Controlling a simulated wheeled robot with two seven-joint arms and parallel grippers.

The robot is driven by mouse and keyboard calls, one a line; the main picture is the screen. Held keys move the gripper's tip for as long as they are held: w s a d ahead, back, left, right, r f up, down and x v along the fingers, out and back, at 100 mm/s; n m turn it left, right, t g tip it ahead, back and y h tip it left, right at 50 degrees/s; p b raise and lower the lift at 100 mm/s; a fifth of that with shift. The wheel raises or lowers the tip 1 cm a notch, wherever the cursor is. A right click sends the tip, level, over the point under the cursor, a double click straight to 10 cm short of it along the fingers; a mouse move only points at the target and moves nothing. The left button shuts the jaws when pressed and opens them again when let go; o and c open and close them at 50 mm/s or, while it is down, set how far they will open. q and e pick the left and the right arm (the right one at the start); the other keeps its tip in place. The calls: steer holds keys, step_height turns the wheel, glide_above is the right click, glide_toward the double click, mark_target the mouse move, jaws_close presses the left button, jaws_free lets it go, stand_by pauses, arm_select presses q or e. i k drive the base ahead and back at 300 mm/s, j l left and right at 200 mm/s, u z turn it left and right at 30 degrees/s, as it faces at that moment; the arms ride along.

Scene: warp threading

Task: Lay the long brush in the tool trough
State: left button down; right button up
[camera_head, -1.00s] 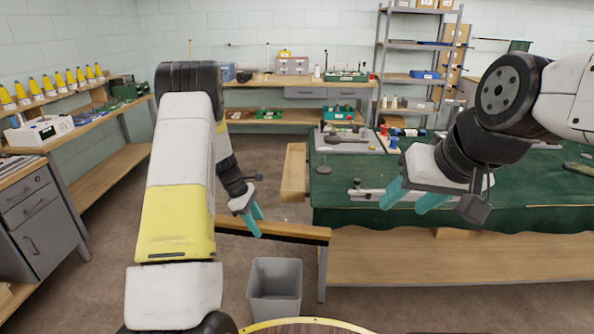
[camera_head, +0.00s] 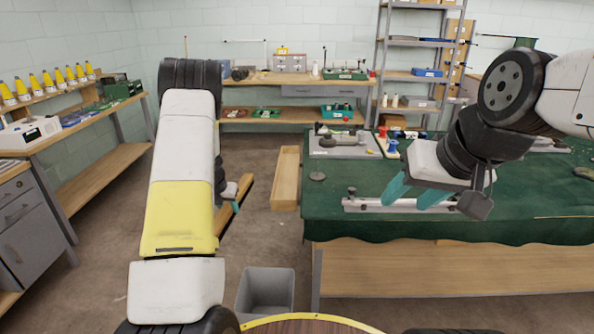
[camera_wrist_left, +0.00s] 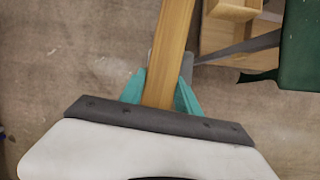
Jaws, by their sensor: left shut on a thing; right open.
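The long brush (camera_head: 245,191) is a long wooden bar. My left gripper (camera_head: 235,206) is shut on it, partly hidden behind my left forearm. In the left wrist view the brush (camera_wrist_left: 170,55) runs up and away between the teal fingers (camera_wrist_left: 161,92), above the floor. Its bristles are not visible now. The tool trough (camera_head: 286,181) is a long, narrow wooden box along the left side of the green table. The brush is left of the trough and apart from it. My right gripper (camera_head: 411,196) is open and empty above the table's front left part.
The green-covered table (camera_head: 480,220) carries a metal rail (camera_head: 400,205), a grey board (camera_head: 343,146) and small spools. A grey bin (camera_head: 265,291) stands on the floor before it. A bench with yellow cones (camera_head: 47,82) is at left. Floor left of the trough is clear.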

mark_target(288, 176)
steer(key=i+l, duration=0.3)
steer(key=i, duration=0.2)
steer(key=i+l, duration=0.25)
steer(key=i, duration=0.3)
steer(key=i+l, duration=0.3)
steer(key=i, duration=0.2)
